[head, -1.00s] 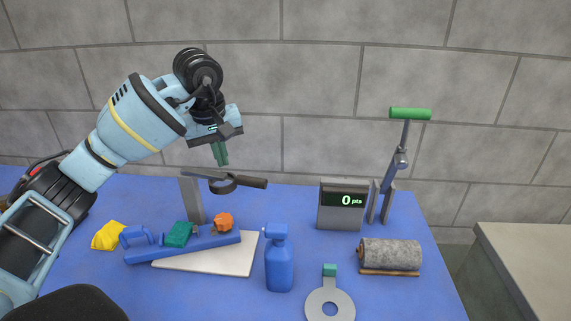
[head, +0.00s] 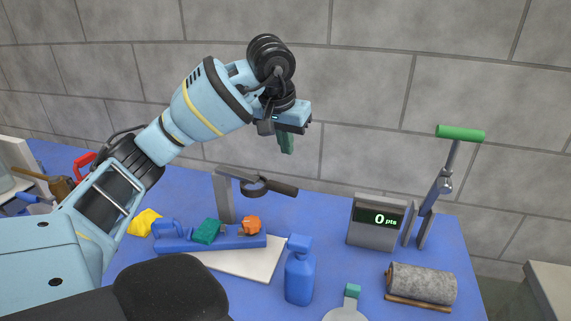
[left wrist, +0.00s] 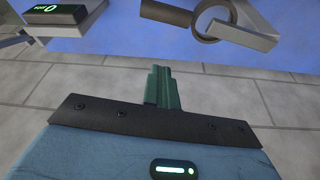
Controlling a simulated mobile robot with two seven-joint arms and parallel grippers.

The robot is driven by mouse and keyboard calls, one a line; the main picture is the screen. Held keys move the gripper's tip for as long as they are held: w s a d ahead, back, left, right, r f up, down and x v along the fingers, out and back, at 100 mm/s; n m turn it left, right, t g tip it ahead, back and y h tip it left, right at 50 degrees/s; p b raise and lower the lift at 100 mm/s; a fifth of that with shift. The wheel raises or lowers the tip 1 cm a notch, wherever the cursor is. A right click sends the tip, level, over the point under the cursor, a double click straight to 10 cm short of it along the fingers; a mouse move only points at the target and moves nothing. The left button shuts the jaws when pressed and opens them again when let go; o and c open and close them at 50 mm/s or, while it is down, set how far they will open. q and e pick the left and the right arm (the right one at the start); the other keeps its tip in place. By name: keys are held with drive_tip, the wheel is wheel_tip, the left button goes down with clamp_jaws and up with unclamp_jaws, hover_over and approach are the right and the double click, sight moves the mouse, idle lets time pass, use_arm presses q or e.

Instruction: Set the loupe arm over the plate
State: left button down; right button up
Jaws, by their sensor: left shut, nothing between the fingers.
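The loupe has a grey upright post (head: 225,198) and a dark ring lens (head: 255,188) on an arm that ends in a dark handle (head: 284,190) pointing right. In the left wrist view the ring (left wrist: 212,22) shows near the top edge. In the head view, the ring appears behind and above the plate. My left gripper (head: 287,145) is shut and empty, with green fingers above the handle and apart from it. My right gripper is not in view.
A blue spray bottle (head: 299,275) stands in front. A display box (head: 376,222), a green-handled lever press (head: 440,185) and a grey roll (head: 422,283) are to the right.

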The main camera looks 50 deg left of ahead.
sight(254, 183)
use_arm(q)
wheel_tip(254, 183, down, 8)
drive_tip(key=s+p, duration=0.1)
drive_tip(key=shift+d, duration=0.15)
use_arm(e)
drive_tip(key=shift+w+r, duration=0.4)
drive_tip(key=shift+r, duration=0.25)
use_arm(q)
drive_tip(key=shift+s+d+f, duration=0.1)
drive_tip(key=shift+s+f, duration=0.05)
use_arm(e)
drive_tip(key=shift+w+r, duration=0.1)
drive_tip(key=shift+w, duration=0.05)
